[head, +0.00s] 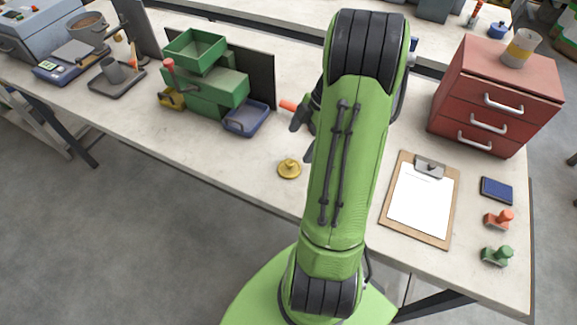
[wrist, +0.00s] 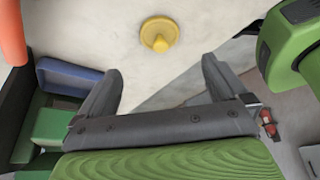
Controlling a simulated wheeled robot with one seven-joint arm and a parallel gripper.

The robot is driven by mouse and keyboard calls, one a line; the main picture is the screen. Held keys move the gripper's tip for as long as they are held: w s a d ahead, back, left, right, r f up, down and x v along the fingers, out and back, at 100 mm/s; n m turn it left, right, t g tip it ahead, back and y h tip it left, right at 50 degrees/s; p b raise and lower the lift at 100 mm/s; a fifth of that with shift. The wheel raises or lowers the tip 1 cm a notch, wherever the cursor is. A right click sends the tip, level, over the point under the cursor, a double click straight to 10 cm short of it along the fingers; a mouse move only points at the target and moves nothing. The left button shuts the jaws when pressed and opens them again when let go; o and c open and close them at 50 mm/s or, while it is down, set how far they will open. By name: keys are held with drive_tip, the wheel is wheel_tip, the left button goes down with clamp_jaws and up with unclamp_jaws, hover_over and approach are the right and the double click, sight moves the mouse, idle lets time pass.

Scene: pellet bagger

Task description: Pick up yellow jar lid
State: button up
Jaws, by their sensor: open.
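The yellow jar lid (head: 289,169) is a small round disc with a knob on top. It lies on the pale worktable, left of my arm in the head view. In the wrist view the lid (wrist: 160,34) lies beyond the fingertips, roughly centred between them and apart from both. My gripper (wrist: 160,82) is open, with nothing between its fingers. In the head view my gripper (head: 301,137) is mostly hidden behind my green arm, with dark finger parts showing just above the lid.
A green bagger machine (head: 218,92) with a blue tray (head: 246,119) stands left of the lid. An orange-red cylinder (head: 288,106) is behind it. A clipboard (head: 421,198), stamps and a red drawer cabinet (head: 480,128) are on the right. The table's front edge is close to the lid.

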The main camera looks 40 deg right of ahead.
sight(289, 162)
drive_tip(key=x, duration=0.4)
drive_tip(key=shift+w+d, duration=0.1)
drive_tip(key=shift+w, duration=0.05)
drive_tip(key=b+x, duration=0.1)
drive_tip(key=x, duration=0.4)
drive_tip(key=shift+f+b, duration=0.25)
drive_tip(key=shift+b, duration=0.1)
drive_tip(key=shift+r, duration=0.1)
drive_tip(key=c, duration=1.1)
